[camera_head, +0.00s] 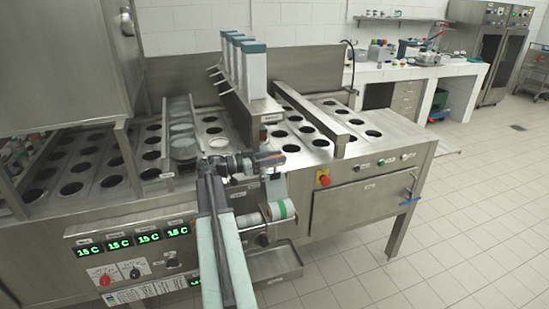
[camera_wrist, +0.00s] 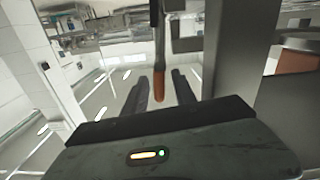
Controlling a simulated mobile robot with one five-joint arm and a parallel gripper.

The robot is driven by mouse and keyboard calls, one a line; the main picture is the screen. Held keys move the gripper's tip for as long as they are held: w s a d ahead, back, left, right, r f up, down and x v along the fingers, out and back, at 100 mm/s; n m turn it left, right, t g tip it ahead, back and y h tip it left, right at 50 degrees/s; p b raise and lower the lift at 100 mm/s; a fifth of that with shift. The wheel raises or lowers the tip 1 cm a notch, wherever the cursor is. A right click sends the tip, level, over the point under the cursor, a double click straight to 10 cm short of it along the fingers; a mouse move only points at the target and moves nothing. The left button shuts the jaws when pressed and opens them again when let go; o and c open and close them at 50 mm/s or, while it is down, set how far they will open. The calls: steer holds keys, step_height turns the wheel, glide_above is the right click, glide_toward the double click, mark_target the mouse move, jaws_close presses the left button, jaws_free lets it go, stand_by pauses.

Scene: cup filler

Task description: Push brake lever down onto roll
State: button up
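The brake lever appears to be the dark rod with an orange tip (camera_wrist: 159,84) in the wrist view. It hangs from the top of the picture, and its tip lies between the two fingers of my gripper (camera_wrist: 159,88). The fingers are apart with gaps on both sides; whether either touches the lever I cannot tell. In the head view my gripper (camera_head: 264,160) is at the end of my arm, above the machine's front edge. A white roll with a green band (camera_head: 281,209) sits on the machine's front, below and right of it. I cannot make out the lever there.
The steel filling machine (camera_head: 365,150) has rows of round cup holes. Several white dispensers with green tops (camera_head: 252,70) stand behind my gripper. A red button (camera_head: 324,180) is on the right front panel. A metal tray (camera_head: 275,263) juts out below the roll. The tiled floor at right is clear.

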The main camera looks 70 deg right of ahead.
jaws_close()
stand_by(1.4)
